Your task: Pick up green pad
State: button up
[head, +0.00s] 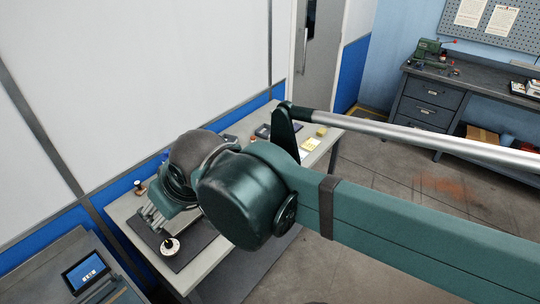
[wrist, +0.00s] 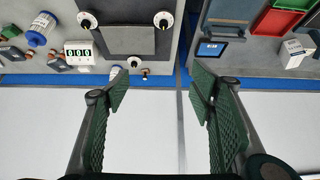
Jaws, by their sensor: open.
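I cannot make out a green pad for certain in either view. In the wrist view a flat green piece (wrist: 291,4) shows at the top right, cut off by the picture edge, beside a red tray (wrist: 273,24); I cannot tell whether it is the pad. My gripper (wrist: 161,86) is open with nothing between its dark green ridged fingers. The fingers show over a pale, bare area, apart from the objects at the top of the picture.
A dark mat (wrist: 127,40) lies on the bench with white round pieces (wrist: 87,20) around it. A small screen device (wrist: 211,49) is right. A drawer workbench (head: 433,98) stands farther off.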

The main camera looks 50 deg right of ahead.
jog(key=w+d+r+m+y+b, duration=0.1)
jog(key=w+d+m+b, duration=0.1)
jog(key=w+d+m, duration=0.6)
jog(key=w+d+m+t+y+b, duration=0.1)
jog(key=w+d+m+b, duration=0.15)
jog(key=d+m, duration=0.6)
jog(key=w+d+r+m+y+b, duration=0.15)
jog(key=w+d+m, duration=0.25)
jog(key=w+d, duration=0.55)
jog(key=s+d+f+m+t+b, duration=0.1)
jog(key=s+d+m+t, duration=0.3)
jog(key=d, duration=0.9)
jog(key=s+d+m+g+h+b, duration=0.1)
jog(key=s+d+m+b, duration=0.3)
jog(key=d, duration=0.9)
jog(key=s+d+f+m+t+p, duration=0.15)
jog(key=d+m, duration=0.45)
jog(key=d, duration=0.6)
jog(key=shift+n+t, duration=0.35)
jog(key=f, duration=2.8)
jog(key=shift+s+b, duration=0.25)
jog(key=shift+b, duration=0.15)
jog(key=shift+a+f, duration=0.1)
jog(key=shift+f, duration=0.45)
jog(key=shift+x, duration=1.3)
